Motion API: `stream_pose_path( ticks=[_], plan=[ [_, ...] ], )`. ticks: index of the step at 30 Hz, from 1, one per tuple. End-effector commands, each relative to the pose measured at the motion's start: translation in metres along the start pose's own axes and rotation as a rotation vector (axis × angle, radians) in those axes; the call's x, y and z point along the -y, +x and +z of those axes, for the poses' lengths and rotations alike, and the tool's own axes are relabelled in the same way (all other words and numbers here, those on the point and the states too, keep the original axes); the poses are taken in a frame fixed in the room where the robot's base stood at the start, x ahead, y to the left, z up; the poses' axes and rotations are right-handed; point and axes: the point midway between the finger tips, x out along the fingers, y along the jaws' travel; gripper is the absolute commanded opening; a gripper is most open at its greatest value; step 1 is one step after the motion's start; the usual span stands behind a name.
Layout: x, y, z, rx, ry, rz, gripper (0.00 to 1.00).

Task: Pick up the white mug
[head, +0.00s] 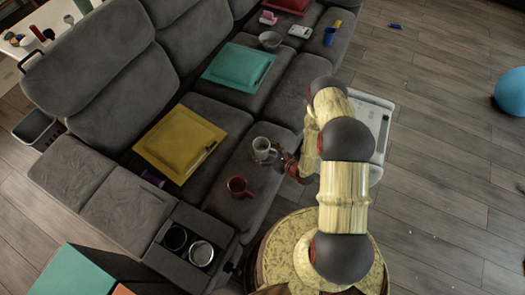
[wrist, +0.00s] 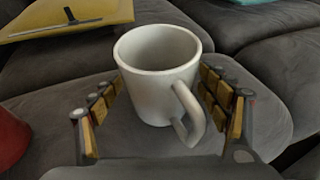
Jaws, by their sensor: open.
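The white mug (head: 262,147) stands upright on the grey seat cushion of the sofa in the head view. In the wrist view the white mug (wrist: 158,75) fills the middle, with its handle towards the lower right. My gripper (wrist: 162,95) is open, with one finger on each side of the mug. The right finger is close to the handle side; I cannot tell whether either finger touches the mug. In the head view my gripper (head: 277,158) is at the mug's right side, partly hidden by my arm.
A red mug (head: 238,187) stands left of the white mug, nearer the front; its edge shows in the wrist view (wrist: 10,135). A yellow cushion (head: 180,143) and a teal cushion (head: 238,67) lie on the sofa. A grey bowl (head: 270,40) is farther back. Cup holders (head: 188,245) are in the console.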

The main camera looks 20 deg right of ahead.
Motion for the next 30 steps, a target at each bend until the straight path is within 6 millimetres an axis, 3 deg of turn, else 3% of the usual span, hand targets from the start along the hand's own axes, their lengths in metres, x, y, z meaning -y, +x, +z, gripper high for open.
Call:
stream_pose_path(
  ticks=[2, 30],
  plan=[
    [0.0, -0.0002, 0.0002, 0.0, 0.0, 0.0, 0.76],
    [-0.0001, -0.0004, -0.0002, -0.001, 0.0, 0.0, 0.22]
  ],
)
